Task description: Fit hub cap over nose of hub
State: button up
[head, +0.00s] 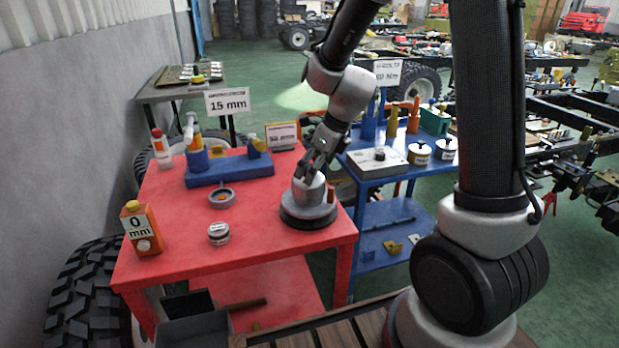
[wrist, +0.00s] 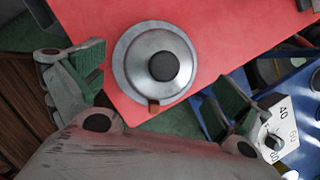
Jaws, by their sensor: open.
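The hub (head: 308,212) stands upright at the right front of the red table, with a wide dark base and a grey domed upper part. In the wrist view a round silver piece (wrist: 130,68) with a dark round centre faces me; I cannot tell whether it is the hub cap or the hub's own nose. A small brown piece (head: 332,194) sits at the hub's right side. My gripper (head: 313,172) is over the hub, its fingers spread. In the wrist view the gripper (wrist: 155,88) has its green-padded fingers apart on either side of the silver piece, with nothing clearly gripped.
A blue cart (head: 385,210) stands close at the right. The table's front middle is clear.

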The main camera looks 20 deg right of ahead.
jog(key=v, duration=0.7)
jog(key=shift+r, duration=0.15)
jog(key=shift+d, duration=0.1)
jog(key=s+d+r+n+h, duration=0.1)
jog(key=s+d+r+n, duration=0.2)
jog(key=s+n, duration=0.4)
jog(key=s+d+r+n+h, duration=0.1)
jog(key=s+d+r+n, duration=0.2)
jog(key=s+n, duration=0.5)
jog(key=s+d+r+n+t+h, duration=0.1)
jog(key=s+d+r+n, duration=0.2)
jog(key=s+d+n, duration=0.2)
jog(key=s+n, duration=0.3)
jog(key=n, duration=0.4)
jog(key=shift+s+d+r, duration=0.2)
jog(key=shift+d+r, duration=0.05)
